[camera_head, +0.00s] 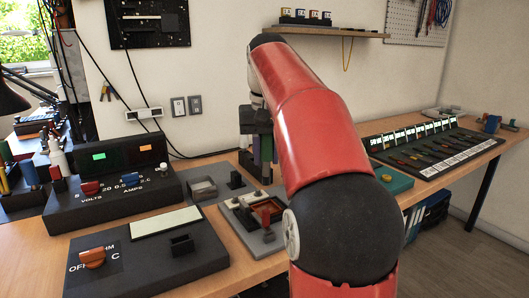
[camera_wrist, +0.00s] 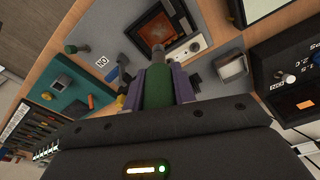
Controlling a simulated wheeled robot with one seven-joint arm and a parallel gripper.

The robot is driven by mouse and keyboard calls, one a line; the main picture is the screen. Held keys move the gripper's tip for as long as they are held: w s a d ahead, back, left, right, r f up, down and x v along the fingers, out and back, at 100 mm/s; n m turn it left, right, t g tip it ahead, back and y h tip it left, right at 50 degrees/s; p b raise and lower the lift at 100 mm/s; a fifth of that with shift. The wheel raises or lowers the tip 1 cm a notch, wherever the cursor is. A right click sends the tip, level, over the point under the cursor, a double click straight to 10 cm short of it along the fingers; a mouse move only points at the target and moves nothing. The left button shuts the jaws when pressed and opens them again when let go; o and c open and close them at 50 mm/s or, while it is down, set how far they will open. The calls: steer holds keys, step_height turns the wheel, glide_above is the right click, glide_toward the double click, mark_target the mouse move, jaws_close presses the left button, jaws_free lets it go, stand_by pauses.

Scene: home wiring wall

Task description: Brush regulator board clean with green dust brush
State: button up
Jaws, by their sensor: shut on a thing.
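The green dust brush (camera_wrist: 157,88) is held between the purple fingers of my gripper (camera_wrist: 158,84) in the wrist view, its grey end pointing toward the board. My gripper (camera_head: 260,149) also shows in the head view, above the bench and partly behind my red arm. The regulator board (camera_wrist: 158,27), brown-orange in a dark square frame, lies on a grey base at the top of the wrist view. The board (camera_head: 259,208) is partly hidden by my arm in the head view. The brush end overlaps the board's near edge in the wrist view; I cannot tell if they touch.
A meter box with VOLTS and AMPS labels (camera_head: 112,193) and a black panel with an orange knob (camera_head: 142,259) stand at left. A rack of tools (camera_head: 427,150) lies at right. A teal block (camera_head: 390,180) sits nearer. A shelf (camera_head: 330,31) hangs on the wall.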

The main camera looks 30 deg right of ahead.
mark_target(269, 182)
steer(key=shift+f+b, duration=2)
steer(key=shift+f, duration=1.1)
steer(key=shift+f, duration=0.4)
steer(key=shift+d+r, duration=0.1)
steer(key=shift+d, duration=0.05)
steer(key=shift+d+p, duration=0.3)
steer(key=shift+p, duration=0.15)
steer(key=shift+a, duration=0.15)
steer(key=shift+a, duration=0.75)
steer(key=shift+d, duration=0.2)
steer(key=shift+d+f+p, duration=0.2)
steer(key=shift+d+p, duration=0.1)
steer(key=shift+d, duration=0.4)
